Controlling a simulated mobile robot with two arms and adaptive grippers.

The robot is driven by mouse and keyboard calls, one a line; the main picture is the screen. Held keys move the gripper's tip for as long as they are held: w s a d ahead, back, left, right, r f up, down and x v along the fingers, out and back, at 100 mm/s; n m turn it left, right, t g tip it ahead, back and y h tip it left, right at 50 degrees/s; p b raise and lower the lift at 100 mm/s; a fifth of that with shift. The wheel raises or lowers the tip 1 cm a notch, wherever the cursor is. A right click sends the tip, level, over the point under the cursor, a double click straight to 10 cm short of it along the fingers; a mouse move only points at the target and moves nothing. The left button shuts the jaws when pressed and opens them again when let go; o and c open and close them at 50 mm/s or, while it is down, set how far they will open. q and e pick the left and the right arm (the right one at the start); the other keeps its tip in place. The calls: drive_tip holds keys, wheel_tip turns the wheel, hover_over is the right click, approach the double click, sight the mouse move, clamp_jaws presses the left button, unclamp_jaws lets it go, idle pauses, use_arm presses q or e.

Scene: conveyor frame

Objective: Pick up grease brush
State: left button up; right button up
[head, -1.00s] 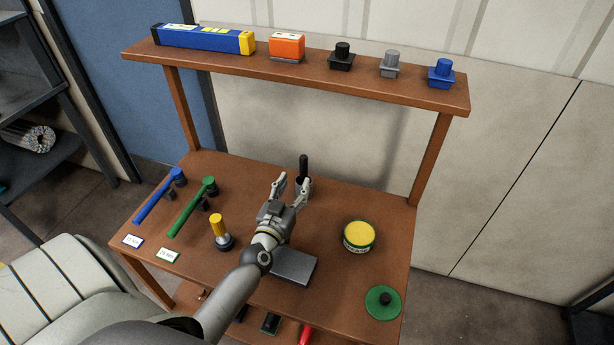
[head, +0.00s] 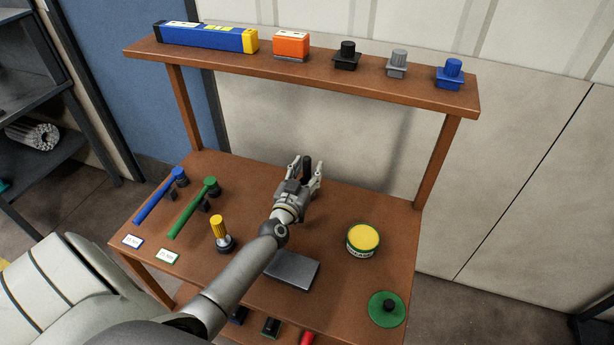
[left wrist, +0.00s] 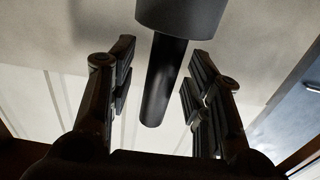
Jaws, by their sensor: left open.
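The grease brush, with its dark upright handle (head: 307,168), stands at the back middle of the workbench. In the left wrist view its handle (left wrist: 163,85) extends from a wider dark cylinder (left wrist: 182,15), which seems to be the holder around its lower part. My left gripper (head: 309,163) is open, with a finger on each side of the handle. In the left wrist view gaps show between the handle and both fingers (left wrist: 157,90). In the head view the gripper hides the holder and the brush's lower part. My right gripper is not in view.
A yellow-topped tin (head: 363,240) stands to the right, with a green lid (head: 387,308) in front. A grey plate (head: 292,271), a yellow-handled tool (head: 218,232) and green (head: 192,208) and blue (head: 156,200) tools are nearby. A shelf (head: 310,67) spans above the back.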

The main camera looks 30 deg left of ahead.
sight(307, 158)
use_arm(q)
drive_tip(key=shift+c, duration=0.2)
clamp_jaws()
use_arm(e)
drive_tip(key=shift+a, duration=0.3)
use_arm(q)
wheel_tip(307, 158, up, 10)
drive_tip(key=p, duration=0.5)
drive_tip(key=shift+f, duration=0.2)
drive_tip(key=shift+r, duration=0.2)
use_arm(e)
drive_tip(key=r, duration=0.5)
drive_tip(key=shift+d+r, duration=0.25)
